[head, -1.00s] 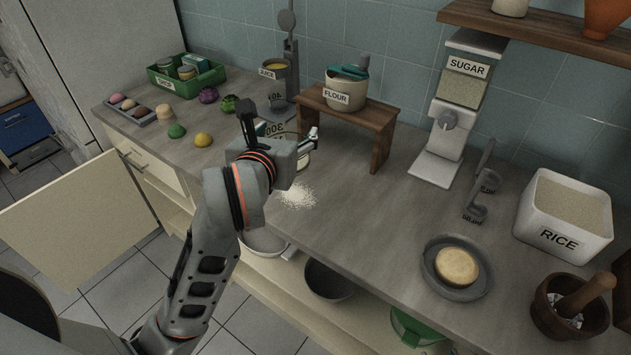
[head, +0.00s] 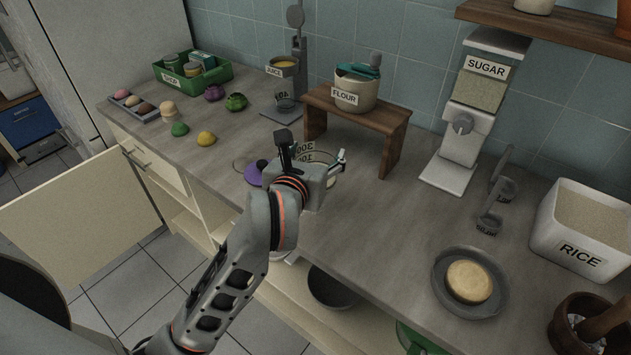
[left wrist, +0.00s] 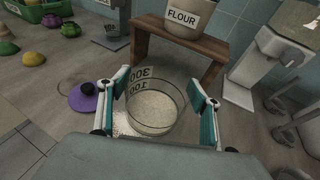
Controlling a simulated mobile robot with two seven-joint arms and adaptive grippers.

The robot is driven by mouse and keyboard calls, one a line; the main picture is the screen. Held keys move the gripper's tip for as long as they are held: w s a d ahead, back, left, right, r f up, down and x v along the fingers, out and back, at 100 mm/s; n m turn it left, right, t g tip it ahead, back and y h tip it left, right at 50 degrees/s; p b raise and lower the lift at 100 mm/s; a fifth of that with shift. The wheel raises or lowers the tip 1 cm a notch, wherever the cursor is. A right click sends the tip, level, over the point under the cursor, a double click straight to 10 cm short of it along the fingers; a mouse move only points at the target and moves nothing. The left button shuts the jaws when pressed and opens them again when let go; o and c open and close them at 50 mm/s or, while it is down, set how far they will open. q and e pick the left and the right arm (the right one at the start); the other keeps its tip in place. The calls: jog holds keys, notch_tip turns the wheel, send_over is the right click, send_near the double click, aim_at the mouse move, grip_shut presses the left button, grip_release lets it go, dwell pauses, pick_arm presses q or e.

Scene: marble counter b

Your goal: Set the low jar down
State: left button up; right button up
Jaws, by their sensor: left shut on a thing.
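The low jar is a clear round glass (left wrist: 152,108) with dark measuring marks and white grains inside. In the left wrist view it stands upright between the two teal-padded fingers of my left gripper (left wrist: 160,110), which is shut on it. In the head view my left gripper (head: 318,168) partly hides the jar (head: 326,183) over the counter, in front of the wooden stand. I cannot tell whether its base touches the counter. My right gripper is not in view.
Spilled white grains (left wrist: 122,123) lie by the jar. A purple lid (head: 252,173) lies just left of it. The wooden stand (head: 393,128) with the flour pot (head: 357,95) is behind. The counter (head: 385,215) to the right is clear up to a plate (head: 440,285).

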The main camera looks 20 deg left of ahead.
pick_arm(q)
notch_tip(320, 180, down, 3)
jog(key=shift+r, duration=0.15)
jog(key=shift+f+b, duration=0.45)
jog(key=shift+f, duration=1.55)
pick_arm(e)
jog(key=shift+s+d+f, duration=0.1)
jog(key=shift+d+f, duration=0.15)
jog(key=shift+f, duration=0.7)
pick_arm(q)
jog(key=shift+f, duration=0.15)
jog(key=o, duration=1.4)
jog(key=shift+o, duration=0.2)
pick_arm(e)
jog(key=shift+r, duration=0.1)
